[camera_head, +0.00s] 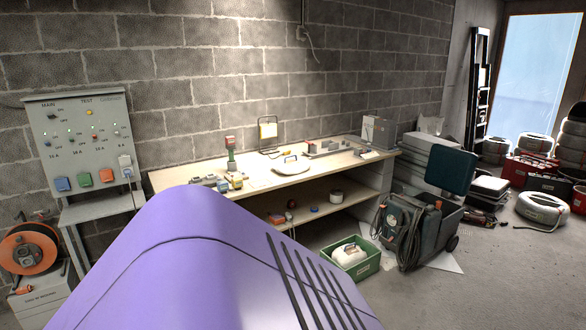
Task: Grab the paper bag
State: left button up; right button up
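I cannot make out a paper bag for certain in the head view. A pale, crumpled-looking shape (431,125) stands at the back, right of the workbench, but it is too small to tell what it is. Neither of my grippers is in view. The lower left and middle of the view are blocked by a large purple surface close to the camera, which hides the floor there.
A workbench (335,164) with tools stands along the block wall. A switch panel (84,140) and an orange cable reel (28,250) are at left. A green crate (368,267) and a wheeled machine (405,228) stand at the bench's right. Floor at lower right is clear.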

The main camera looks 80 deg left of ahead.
aim_at(288, 166)
jog(key=u, duration=2.65)
jog(key=i+l, duration=0.1)
jog(key=i, duration=0.75)
jog(key=i+l, duration=0.1)
jog(key=i, duration=0.75)
